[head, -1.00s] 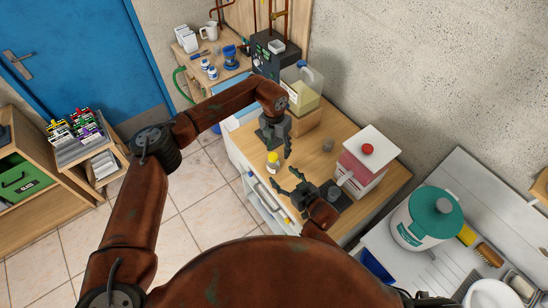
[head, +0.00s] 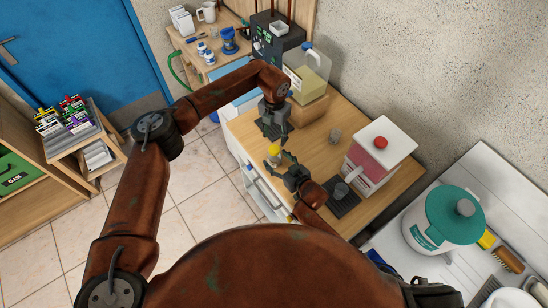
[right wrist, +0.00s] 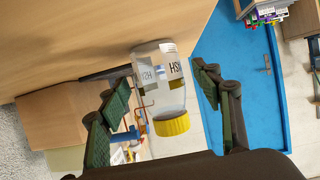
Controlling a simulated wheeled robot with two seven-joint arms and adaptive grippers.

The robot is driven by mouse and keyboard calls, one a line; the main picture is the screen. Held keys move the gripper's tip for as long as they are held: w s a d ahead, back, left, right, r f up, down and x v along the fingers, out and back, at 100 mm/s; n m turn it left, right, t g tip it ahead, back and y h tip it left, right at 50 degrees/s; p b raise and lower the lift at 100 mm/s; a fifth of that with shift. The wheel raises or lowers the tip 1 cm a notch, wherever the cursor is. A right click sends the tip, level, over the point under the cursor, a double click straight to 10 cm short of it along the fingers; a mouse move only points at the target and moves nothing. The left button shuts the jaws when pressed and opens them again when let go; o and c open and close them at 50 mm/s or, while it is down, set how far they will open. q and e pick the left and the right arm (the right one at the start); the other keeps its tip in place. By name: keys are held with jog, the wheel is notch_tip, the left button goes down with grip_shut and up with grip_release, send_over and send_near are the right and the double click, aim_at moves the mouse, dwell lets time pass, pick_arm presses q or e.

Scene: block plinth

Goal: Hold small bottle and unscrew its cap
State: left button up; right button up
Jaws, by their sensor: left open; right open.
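The small bottle (head: 273,160) has a yellow cap and stands upright near the front edge of the wooden cabinet top. In the right wrist view the clear bottle (right wrist: 158,75) appears upside down, with dark lettering and its yellow cap (right wrist: 172,125) towards me. My right gripper (head: 281,163) is open, its fingers reaching to the bottle. In the right wrist view its fingers (right wrist: 160,82) stand on either side of the bottle, with gaps visible. My left gripper (head: 275,136) is open and empty, just behind the bottle in the head view.

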jog(key=shift+x, duration=1.25)
jog(key=shift+c, duration=0.4)
grip_shut()
